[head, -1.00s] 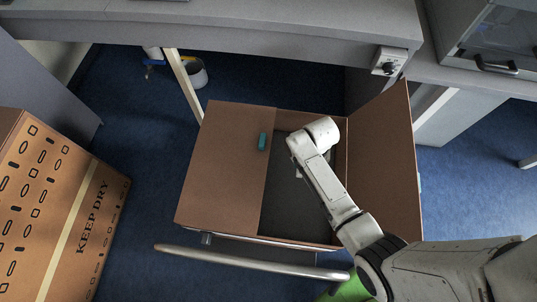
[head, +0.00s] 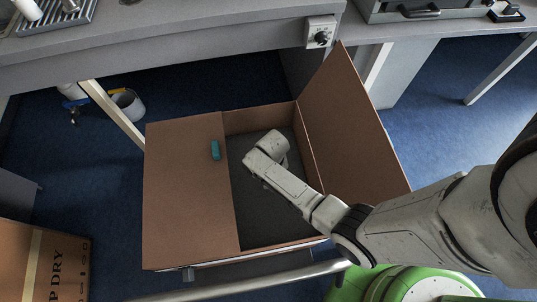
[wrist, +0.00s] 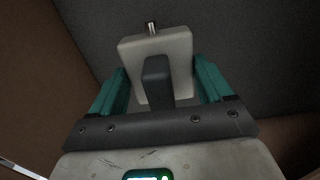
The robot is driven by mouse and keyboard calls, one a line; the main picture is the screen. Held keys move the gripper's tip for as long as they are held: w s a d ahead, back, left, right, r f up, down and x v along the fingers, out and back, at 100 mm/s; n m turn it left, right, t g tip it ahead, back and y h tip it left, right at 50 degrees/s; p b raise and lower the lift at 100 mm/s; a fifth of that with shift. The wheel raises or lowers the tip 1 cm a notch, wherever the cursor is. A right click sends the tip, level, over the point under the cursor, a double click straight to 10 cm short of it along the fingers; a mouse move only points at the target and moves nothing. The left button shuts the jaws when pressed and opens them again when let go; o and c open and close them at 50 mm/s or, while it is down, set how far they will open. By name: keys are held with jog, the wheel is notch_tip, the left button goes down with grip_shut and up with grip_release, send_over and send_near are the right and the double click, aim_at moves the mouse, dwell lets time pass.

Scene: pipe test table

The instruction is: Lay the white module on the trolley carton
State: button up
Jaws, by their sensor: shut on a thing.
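The white module (wrist: 128,48) shows in the wrist view as a pale block with a dark bar in front and a small metal stub on its far edge. My gripper (wrist: 160,78) is shut on it, one teal finger on each side. The trolley carton (head: 160,230) is a brown open box in the head view, with a dark grey floor (head: 255,220). My arm reaches into its opening from the right. Whether the module touches the floor I cannot tell.
The right flap (head: 345,130) stands up beside my arm; the left flap (head: 180,200) lies flat with a teal piece (head: 215,150) near its edge. A metal handle bar (head: 285,279) runs in front. A grey bench (head: 180,50) stands behind, and another carton (head: 40,265) at lower left.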

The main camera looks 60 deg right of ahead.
jog(key=shift+f+b, duration=0.75)
jog(key=shift+f, duration=2)
jog(key=shift+f, duration=0.15)
jog(key=o, duration=1.1)
jog(key=shift+o, duration=0.2)
notch_tip(320, 180, up, 12)
jog(key=p, duration=0.3)
jog(key=s+a+r+n, duration=0.2)
jog(key=s+r+n, duration=0.2)
jog(key=r, duration=0.5)
jog(key=s+a+r+n+t, duration=0.1)
jog(key=s+a+r+n, duration=0.2)
jog(key=s+r, duration=0.4)
notch_tip(320, 180, up, 2)
jog(key=shift+s+n, duration=0.25)
jog(key=shift+n, duration=0.55)
jog(key=shift+a, duration=0.1)
